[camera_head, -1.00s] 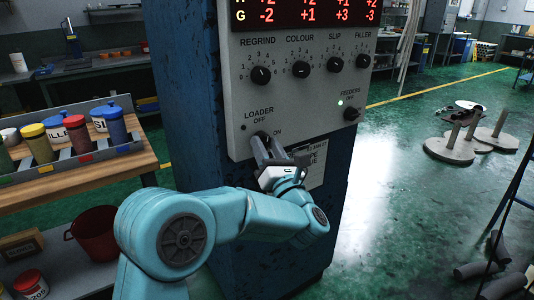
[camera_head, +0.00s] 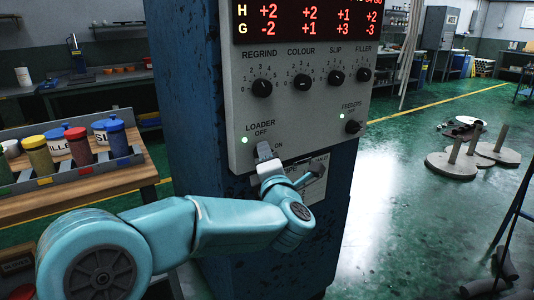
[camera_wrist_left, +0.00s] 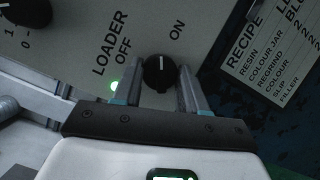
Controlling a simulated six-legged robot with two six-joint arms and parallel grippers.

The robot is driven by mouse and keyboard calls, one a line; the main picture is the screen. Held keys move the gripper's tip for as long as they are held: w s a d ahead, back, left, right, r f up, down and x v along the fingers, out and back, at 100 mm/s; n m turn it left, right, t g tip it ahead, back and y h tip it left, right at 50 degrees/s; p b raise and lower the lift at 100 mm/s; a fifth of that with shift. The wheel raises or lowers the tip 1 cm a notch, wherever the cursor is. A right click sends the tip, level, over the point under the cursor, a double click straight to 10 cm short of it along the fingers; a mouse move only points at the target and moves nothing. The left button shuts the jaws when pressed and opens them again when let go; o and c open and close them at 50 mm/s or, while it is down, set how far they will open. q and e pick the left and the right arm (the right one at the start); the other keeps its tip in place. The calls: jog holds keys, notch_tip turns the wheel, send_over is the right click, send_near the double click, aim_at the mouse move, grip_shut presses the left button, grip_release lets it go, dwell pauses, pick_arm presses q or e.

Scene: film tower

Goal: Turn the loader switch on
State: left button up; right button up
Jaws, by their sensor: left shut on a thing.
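The loader switch (camera_wrist_left: 158,74) is a round black knob with a white mark, on the grey panel (camera_head: 300,120) of a blue cabinet. In the left wrist view its mark points up the picture, between the OFF and ON words and nearer to ON. My left gripper (camera_head: 264,152) is shut on this knob; its two fingers (camera_wrist_left: 160,90) stand on either side of it. In the head view the gripper hides the knob. The small loader lamp (camera_head: 244,140) is lit green; it also glows in the left wrist view (camera_wrist_left: 114,86). My right gripper is not in view.
Other knobs stand above: regrind (camera_head: 262,88), colour (camera_head: 302,82), slip (camera_head: 336,77) and filler (camera_head: 363,75). The feeders switch (camera_head: 353,126) is to the right, its lamp (camera_head: 342,116) green. A recipe card hangs below. A bench with coloured jars (camera_head: 78,146) is at left.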

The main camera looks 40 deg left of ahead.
pick_arm(q)
jog(key=shift+r+m+g+h+p, duration=0.1)
jog(key=shift+m+g+h+p, duration=0.3)
jog(key=shift+m+p, duration=1.15)
jog(key=shift+r+m+g+h+p, duration=0.1)
jog(key=shift+m+g+h+p, duration=0.3)
jog(key=shift+m+p, duration=1.15)
jog(key=shift+f+n+p, duration=0.1)
jog(key=shift+n+p, duration=0.3)
jog(key=o, duration=1.1)
jog(key=shift+c, duration=0.2)
jog(key=shift+d, duration=0.15)
jog(key=v, duration=1.6)
